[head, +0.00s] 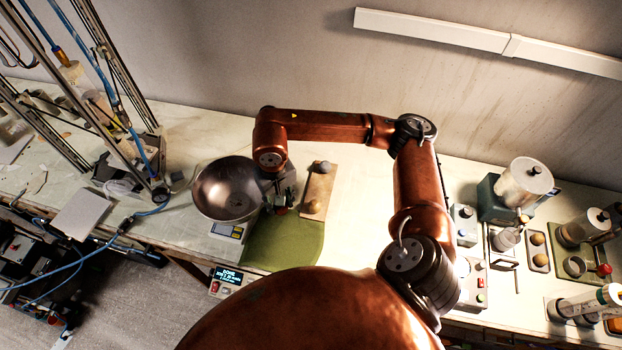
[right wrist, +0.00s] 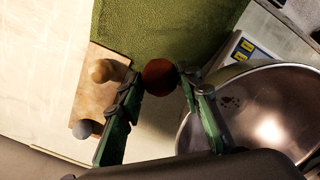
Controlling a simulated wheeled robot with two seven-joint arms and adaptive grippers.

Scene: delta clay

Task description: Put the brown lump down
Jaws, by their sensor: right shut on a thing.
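My right gripper (head: 280,199) is shut on the brown lump (right wrist: 159,77), a dark reddish-brown ball between the fingertips in the right wrist view. In the head view the gripper hangs between the metal bowl (head: 222,190) and the wooden board (head: 318,186), near the far edge of the green mat (head: 283,246). The lump is hard to make out there. In the right wrist view the bowl (right wrist: 275,110) is right of the fingers and the board (right wrist: 98,72) left. How high the lump is held, I cannot tell. My left gripper is not in view.
A tan lump (head: 313,207) and a grey lump (head: 325,166) sit on the board. The bowl stands on a scale (head: 228,231). Most of the green mat is bare. Pots and devices (head: 525,182) crowd the right of the table; a metal frame (head: 110,95) stands at the left.

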